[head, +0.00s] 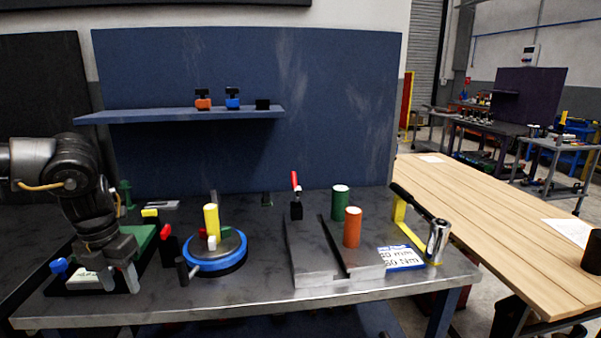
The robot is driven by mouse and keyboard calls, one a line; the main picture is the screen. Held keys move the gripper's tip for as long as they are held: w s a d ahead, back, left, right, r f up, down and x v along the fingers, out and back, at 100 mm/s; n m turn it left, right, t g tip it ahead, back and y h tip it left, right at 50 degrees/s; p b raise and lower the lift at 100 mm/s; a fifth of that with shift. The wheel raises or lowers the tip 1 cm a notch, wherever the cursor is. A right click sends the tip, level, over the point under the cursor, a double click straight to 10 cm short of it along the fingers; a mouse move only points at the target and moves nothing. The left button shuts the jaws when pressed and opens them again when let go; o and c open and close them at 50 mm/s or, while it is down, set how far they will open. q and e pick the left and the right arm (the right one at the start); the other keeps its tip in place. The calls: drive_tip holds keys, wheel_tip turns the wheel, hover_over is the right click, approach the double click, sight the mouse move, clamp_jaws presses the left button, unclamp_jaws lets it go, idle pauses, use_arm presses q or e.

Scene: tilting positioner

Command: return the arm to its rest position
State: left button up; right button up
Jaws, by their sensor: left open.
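My left gripper (120,279) hangs fingers down at the left of the grey metal bench (250,302). Its two fingers are apart, with nothing seen between them. It is in front of a green-topped fixture (143,243) and partly hides it. My left arm comes in from the left edge and bends down to the gripper. To the right of the gripper is a round turntable with a blue rim (216,266), with a yellow cylinder (211,221) standing upright on it. My right gripper is not in view.
A grey slotted block (305,255) stands mid-bench, with a green cylinder (340,203) and an orange cylinder (352,228) by it. A black-handled tool (412,202) stands at the right, beside a label card (400,258). A shelf (180,115) crosses the back panel. A wooden table (480,220) is right.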

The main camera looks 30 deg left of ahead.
use_arm(q)
drive_tip(key=w+d+f+n+t+h, duration=0.1)
drive_tip(key=w+d+f+t+h, duration=0.1)
drive_tip(key=w+d+f, duration=0.5)
drive_tip(key=w+d+f+t+h, duration=0.1)
drive_tip(key=w+d+f, duration=0.1)
drive_tip(key=d+f, duration=0.5)
drive_tip(key=d+f+n+t, duration=0.6)
drive_tip(key=d+f+n, duration=0.5)
drive_tip(key=d+n, duration=0.2)
drive_tip(key=s+d+f+n+g+y, duration=0.2)
drive_tip(key=s+d+f+n+g, duration=0.1)
drive_tip(key=s+n, duration=0.45)
drive_tip(key=s+d+f+n+g+y, duration=0.1)
drive_tip(key=s+d+f+n+g, duration=0.2)
drive_tip(key=s+n, duration=0.45)
wheel_tip(320, 180, down, 25)
drive_tip(key=a+g, duration=0.1)
drive_tip(key=s+a+f, duration=0.2)
drive_tip(key=s+f, duration=0.6)
drive_tip(key=s+a+f+g, duration=0.1)
drive_tip(key=s+a+f, duration=0.1)
drive_tip(key=s+f, duration=0.6)
drive_tip(key=shift+s+f+g, duration=0.3)
drive_tip(key=shift+s+f, duration=0.05)
